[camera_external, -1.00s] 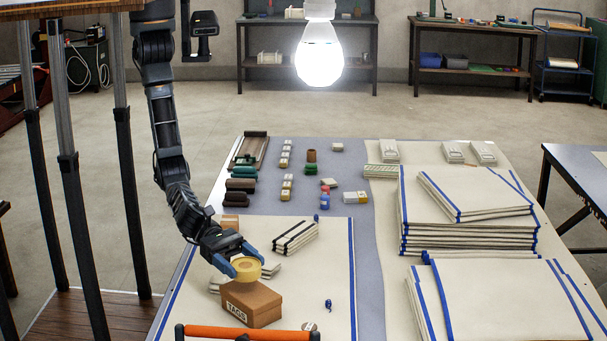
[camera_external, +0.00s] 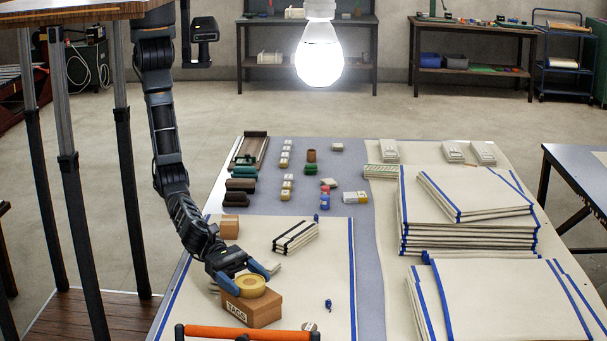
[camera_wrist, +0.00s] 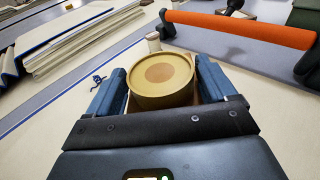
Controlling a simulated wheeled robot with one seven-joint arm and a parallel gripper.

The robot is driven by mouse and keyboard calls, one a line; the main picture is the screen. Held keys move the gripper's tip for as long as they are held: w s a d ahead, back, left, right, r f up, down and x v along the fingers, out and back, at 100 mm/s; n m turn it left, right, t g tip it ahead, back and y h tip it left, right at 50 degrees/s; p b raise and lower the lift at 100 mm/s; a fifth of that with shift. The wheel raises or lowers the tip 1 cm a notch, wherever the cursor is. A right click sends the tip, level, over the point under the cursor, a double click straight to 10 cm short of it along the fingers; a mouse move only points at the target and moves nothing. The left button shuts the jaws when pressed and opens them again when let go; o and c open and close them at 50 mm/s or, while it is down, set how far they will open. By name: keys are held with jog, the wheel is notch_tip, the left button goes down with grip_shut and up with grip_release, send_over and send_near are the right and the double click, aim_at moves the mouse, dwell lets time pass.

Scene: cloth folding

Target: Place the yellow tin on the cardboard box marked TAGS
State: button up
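The yellow tin (camera_external: 250,285) is round and flat. It sits on top of the brown cardboard box marked TAGS (camera_external: 264,311), near the front of the table. In the wrist view the tin (camera_wrist: 160,75) is between the two blue fingers of my gripper (camera_wrist: 163,82), with its lid facing up. The fingers are spread to either side of the tin, and a narrow strip of the box shows beside the right finger. My gripper (camera_external: 244,279) is open around the tin, low over the box. Part of the box top is hidden by the tin and fingers.
A small brown box (camera_external: 229,228) and a striped cloth bundle (camera_external: 296,236) lie behind. Stacked cloths (camera_external: 470,225) fill the right side. The cream cloth right of the box is mostly clear.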

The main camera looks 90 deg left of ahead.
jog(key=shift+o, duration=1.2)
jog(key=shift+r, duration=0.15)
jog(key=shift+s+a, duration=0.15)
jog(key=shift+a, duration=0.05)
jog(key=p+v, duration=0.2)
jog(key=v, duration=0.9)
jog(key=shift+s+a, duration=0.15)
jog(key=shift+s, duration=0.05)
